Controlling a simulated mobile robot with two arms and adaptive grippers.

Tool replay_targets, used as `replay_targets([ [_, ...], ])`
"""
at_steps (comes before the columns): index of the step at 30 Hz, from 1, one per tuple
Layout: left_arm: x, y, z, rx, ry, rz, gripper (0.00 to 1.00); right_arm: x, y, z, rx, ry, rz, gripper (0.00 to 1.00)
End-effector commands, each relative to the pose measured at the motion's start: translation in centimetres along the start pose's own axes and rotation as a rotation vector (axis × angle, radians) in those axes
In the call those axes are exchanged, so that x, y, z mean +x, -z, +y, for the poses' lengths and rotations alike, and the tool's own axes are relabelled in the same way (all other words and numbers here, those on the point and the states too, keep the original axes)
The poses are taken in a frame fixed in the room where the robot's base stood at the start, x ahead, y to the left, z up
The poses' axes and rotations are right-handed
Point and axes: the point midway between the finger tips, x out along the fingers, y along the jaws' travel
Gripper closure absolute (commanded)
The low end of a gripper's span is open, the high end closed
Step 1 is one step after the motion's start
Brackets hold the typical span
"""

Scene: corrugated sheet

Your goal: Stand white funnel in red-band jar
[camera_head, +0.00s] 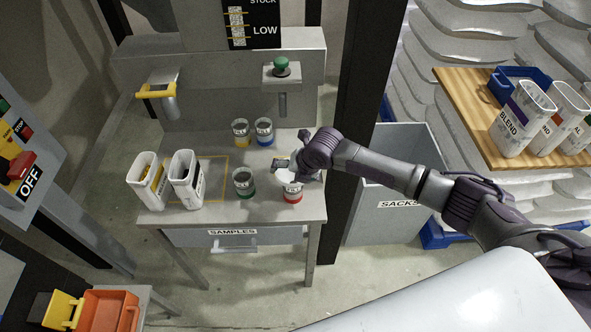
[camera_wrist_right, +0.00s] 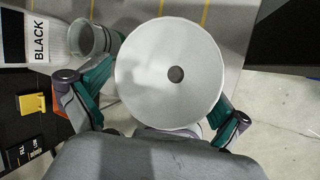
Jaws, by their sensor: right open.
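The white funnel (camera_head: 288,176) sits at the mouth of the red-band jar (camera_head: 292,195) at the front right of the small grey table. In the right wrist view the funnel (camera_wrist_right: 150,100) shows its wide round cone from above, with a dark hole near the centre. It looks about upright; its spout is hidden, and the jar is mostly covered there. My right gripper (camera_head: 298,170) is at the funnel, partly hiding it. In the wrist view its fingers (camera_wrist_right: 165,92) are spread on either side of the funnel, open. My left gripper is not in view.
A green-band jar (camera_head: 244,182) stands close to the left. Yellow-band (camera_head: 240,132) and blue-band (camera_head: 264,132) jars stand behind. Two tall white containers (camera_head: 186,178) fill the table's left side. A dark post (camera_head: 362,110) and a grey sacks bin (camera_head: 385,200) stand right of the table.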

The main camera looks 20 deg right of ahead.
Motion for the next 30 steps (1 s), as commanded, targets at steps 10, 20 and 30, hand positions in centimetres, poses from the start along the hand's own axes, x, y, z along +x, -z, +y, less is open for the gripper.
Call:
replay_targets([
  [10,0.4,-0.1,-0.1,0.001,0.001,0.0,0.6,-6.1,-0.2,0.0,-0.002,-0.001,-0.004,0.0],
  [20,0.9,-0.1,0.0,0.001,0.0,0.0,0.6,-11.4,-0.1,0.1,0.0,-0.001,-0.002,0.0],
  [30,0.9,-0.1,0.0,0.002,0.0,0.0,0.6,-12.2,-0.1,0.1,0.001,0.0,0.0,0.0],
])
